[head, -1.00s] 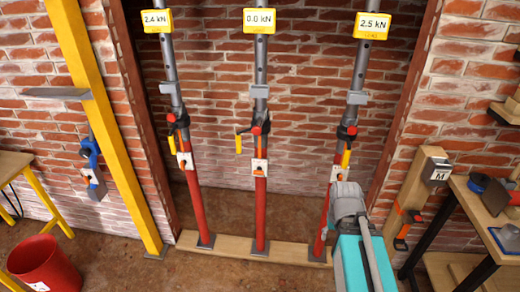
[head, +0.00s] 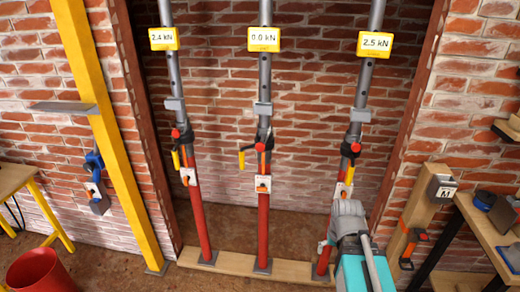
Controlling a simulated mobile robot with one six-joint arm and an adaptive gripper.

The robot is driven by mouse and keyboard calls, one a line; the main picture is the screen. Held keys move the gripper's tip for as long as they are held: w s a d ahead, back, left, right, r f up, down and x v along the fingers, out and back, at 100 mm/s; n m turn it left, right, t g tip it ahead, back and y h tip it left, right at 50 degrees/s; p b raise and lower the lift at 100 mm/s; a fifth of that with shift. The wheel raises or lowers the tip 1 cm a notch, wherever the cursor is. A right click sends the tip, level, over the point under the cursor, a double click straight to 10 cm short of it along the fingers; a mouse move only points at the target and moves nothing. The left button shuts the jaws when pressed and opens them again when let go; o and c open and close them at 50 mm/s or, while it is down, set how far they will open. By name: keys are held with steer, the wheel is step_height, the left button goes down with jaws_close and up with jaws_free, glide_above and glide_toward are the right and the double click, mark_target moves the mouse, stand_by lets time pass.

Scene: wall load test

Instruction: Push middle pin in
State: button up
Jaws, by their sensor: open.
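The middle prop (head: 263,225) stands upright between two others, with a red lower tube and a grey upper tube. Its yellow display (head: 264,39) reads 0.0 kN. At its collar (head: 264,141) are red, black and orange parts. A yellow piece (head: 241,160), perhaps the pin's handle, sticks out to the left there. On the outer props the similar yellow pieces lie closer to the tube. A white plate with an orange part (head: 263,184) sits below the collar. How deep the pin sits is too small to tell. My gripper is not in view; only my arm shows at the lower right.
The left prop (head: 201,228) reads 2.4 kN and the right prop (head: 321,262) 2.5 kN. All stand on a wooden sill (head: 222,262) in a brick opening. My arm overlaps the right prop's foot area. A yellow post (head: 113,150) is left, a workbench (head: 482,222) right.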

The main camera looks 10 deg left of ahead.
steer(key=w+a+r+m+t+y, duration=0.1)
steer(key=w+a+m+t+y, duration=0.25)
steer(key=w+a, duration=0.45)
steer(key=m+t+h+b, duration=0.35)
steer(key=m+t, duration=1.05)
steer(key=m, duration=1.6)
glide_toward(260, 149)
steer(key=s, duration=0.3)
steer(key=shift+a+r+m+h, duration=0.1)
steer(key=shift+a+m+h, duration=0.15)
steer(key=shift+m, duration=0.45)
steer(key=shift+a+m+h, duration=0.1)
steer(key=shift+m+h, duration=0.15)
steer(key=shift+m, duration=0.4)
steer(key=w, duration=1.3)
steer(key=shift+w+d, duration=0.2)
steer(key=shift+w, duration=0.15)
